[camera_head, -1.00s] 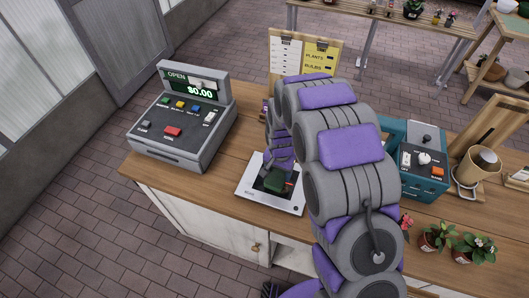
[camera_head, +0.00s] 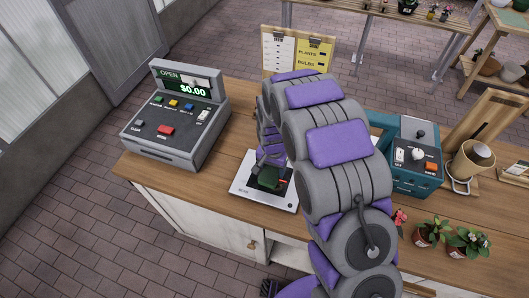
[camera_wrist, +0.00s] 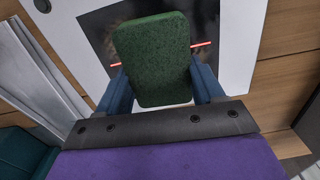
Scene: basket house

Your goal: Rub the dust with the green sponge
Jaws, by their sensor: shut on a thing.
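My gripper (camera_wrist: 160,88) is shut on the green sponge (camera_wrist: 152,55), with a blue finger on each side of it in the wrist view. The sponge also shows in the head view (camera_head: 268,178), over the dark middle of a white flat panel (camera_head: 246,190) on the wooden counter. In the wrist view a dark patch on the panel (camera_wrist: 217,70) lies behind the sponge, crossed by a thin red line (camera_wrist: 202,44).
A grey cash register (camera_head: 172,120) stands left on the counter (camera_head: 230,115). A clipboard sign (camera_head: 300,52) stands behind my arm. A teal machine (camera_head: 415,158), a tan cup (camera_head: 470,160) and small potted plants (camera_head: 465,243) are to the right.

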